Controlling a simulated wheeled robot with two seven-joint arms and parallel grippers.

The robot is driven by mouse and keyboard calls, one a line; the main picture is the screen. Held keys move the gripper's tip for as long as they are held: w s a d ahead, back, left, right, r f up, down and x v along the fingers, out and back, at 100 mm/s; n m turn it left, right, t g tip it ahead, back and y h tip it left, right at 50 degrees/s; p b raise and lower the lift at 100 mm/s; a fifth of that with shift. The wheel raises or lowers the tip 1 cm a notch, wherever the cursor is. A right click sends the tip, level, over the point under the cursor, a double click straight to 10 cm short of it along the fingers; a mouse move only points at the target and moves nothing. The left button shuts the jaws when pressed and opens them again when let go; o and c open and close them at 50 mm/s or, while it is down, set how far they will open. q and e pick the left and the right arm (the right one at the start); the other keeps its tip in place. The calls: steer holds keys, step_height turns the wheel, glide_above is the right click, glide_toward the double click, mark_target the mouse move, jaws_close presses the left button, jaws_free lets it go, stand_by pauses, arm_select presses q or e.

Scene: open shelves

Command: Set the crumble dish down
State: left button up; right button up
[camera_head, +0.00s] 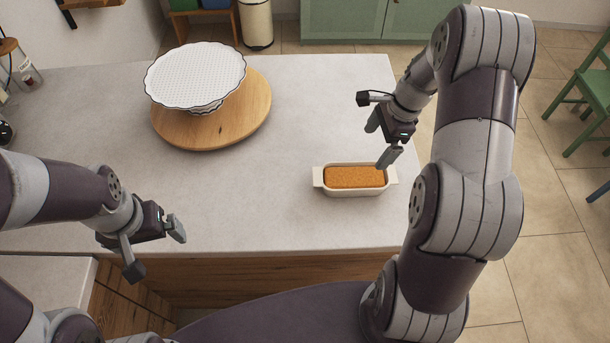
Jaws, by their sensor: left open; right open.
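The crumble dish (354,192) is a small cream rectangular dish with side handles and an orange-brown filling. It sits level on the grey counter, near its front right edge. My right gripper (382,143) is open and empty, above the dish's far right side; whether a finger touches the dish cannot be told. My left gripper (155,250) is open and empty, over the counter's front left edge, well apart from the dish.
A round wooden board (240,122) with a white scalloped cake stand (195,76) stands at the back left of the counter (290,130). The middle of the counter is clear. A green chair (588,95) stands on the floor at the right.

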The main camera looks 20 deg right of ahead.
mark_target(355, 176)
steer(key=f, duration=0.1)
steer(key=f+m, duration=0.1)
steer(key=f+p, duration=0.1)
steer(key=f, duration=0.1)
steer(key=shift+s+y, duration=0.3)
steer(key=shift+s, duration=0.1)
steer(key=f, duration=0.1)
steer(key=a+f, duration=0.1)
steer(key=f, duration=0.1)
steer(key=shift+w+a+f+p, duration=0.2)
steer(key=shift+w+a+p, duration=0.2)
steer(key=p+x, duration=0.1)
steer(key=x, duration=0.3)
steer(key=shift+a+f, duration=0.1)
steer(key=shift+w+f, duration=0.1)
steer(key=shift+f, duration=0.3)
steer(key=shift+a, duration=0.15)
steer(key=c, duration=0.9)
steer(key=shift+r, duration=0.1)
steer(key=shift+c, duration=1.2)
arm_select(q)
steer(key=r, duration=0.1)
steer(key=d+r, duration=0.1)
steer(key=r, duration=0.1)
steer(key=shift+r, duration=0.2)
